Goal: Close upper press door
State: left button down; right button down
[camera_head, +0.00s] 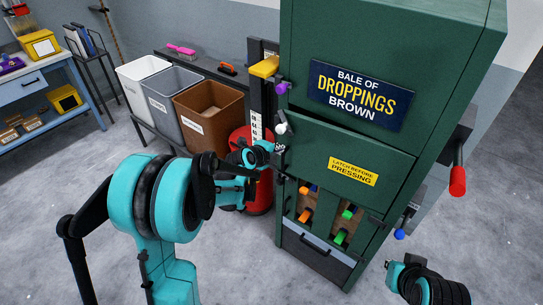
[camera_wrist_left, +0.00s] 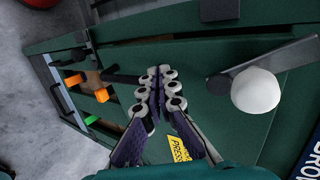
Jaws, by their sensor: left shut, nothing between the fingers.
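The green upper press door (camera_head: 315,155) bears a yellow "latch before pressing" label (camera_head: 353,172) and sits below the "Bale of droppings brown" sign (camera_head: 359,95). I cannot tell whether it is fully flush with the press. A white knob (camera_head: 284,129) on a lever is at its left edge; the knob (camera_wrist_left: 256,91) is large in the left wrist view, on a grey bar. My left gripper (camera_head: 277,148) is at the door's left side, just below the knob. In the left wrist view its fingers (camera_wrist_left: 163,78) are together and empty, beside the knob.
The lower press opening shows orange (camera_head: 304,216) and green (camera_head: 340,237) pieces. A purple knob (camera_head: 282,88), blue knob (camera_head: 399,234) and red handle (camera_head: 457,181) stick out from the press. A red cylinder (camera_head: 262,192) and several bins (camera_head: 208,113) stand left of it.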

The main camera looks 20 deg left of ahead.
aim_at(287, 136)
pick_arm(q)
jog(key=shift+w+d, duration=0.15)
jog(key=shift+w, duration=0.5)
jog(key=shift+w+d, duration=0.15)
jog(key=shift+w, duration=0.45)
jog(key=w, duration=0.2)
jog(key=w+d, duration=0.1)
jog(key=w, duration=0.2)
jog(key=shift+w+d+r+b, duration=0.15)
jog(key=shift+w+r+b, duration=0.05)
jog(key=shift+w+b, duration=0.1)
jog(key=shift+d, duration=0.15)
